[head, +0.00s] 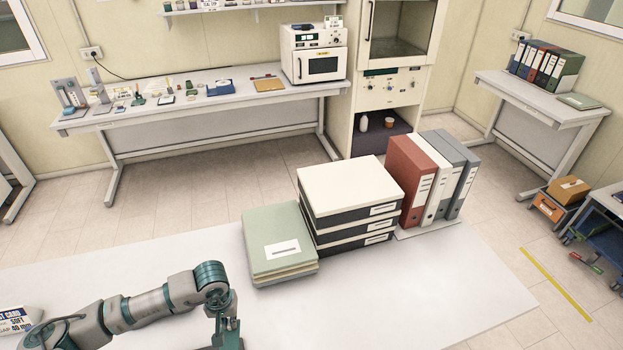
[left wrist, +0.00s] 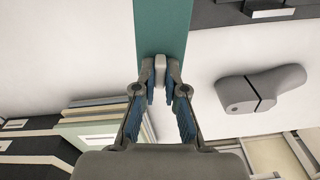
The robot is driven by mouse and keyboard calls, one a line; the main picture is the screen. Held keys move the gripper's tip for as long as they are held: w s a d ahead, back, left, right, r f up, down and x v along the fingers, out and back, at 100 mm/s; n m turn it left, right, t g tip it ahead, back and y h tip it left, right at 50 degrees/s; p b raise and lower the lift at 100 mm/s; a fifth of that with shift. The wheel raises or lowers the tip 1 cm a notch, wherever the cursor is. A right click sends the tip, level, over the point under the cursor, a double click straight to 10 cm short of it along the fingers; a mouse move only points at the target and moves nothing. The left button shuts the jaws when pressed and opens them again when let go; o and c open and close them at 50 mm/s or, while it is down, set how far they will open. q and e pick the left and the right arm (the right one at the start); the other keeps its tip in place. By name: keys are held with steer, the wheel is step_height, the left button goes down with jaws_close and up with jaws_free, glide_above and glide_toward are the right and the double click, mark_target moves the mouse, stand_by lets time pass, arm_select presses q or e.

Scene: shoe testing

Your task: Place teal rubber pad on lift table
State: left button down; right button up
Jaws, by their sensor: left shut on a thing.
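The teal rubber pad (left wrist: 162,28) shows in the left wrist view as a flat teal strip running up from my fingertips to the top edge. My left gripper (left wrist: 160,75) is shut on its near end, with blue-lined fingers on both sides. In the head view my left arm comes in from the lower left and bends down at the bottom edge. The gripper there is mostly cut off by the frame, and I cannot make out the pad clearly. I cannot identify the lift table in either view. My right gripper is not in view.
On the white table (head: 400,300) stand green folders (head: 275,240), stacked box files (head: 348,190) and upright binders (head: 415,185). A card-labelled pack (head: 15,320) lies at the left edge. A grey rounded object (left wrist: 260,88) shows in the left wrist view. The table's front right is clear.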

arm_select(q)
steer(key=w+d+r+m, duration=0.1)
steer(key=w+d+r, duration=0.15)
steer(key=w, duration=0.45)
step_height(320, 180, down, 7)
steer(key=b, duration=0.7)
steer(key=shift+s+r, duration=0.2)
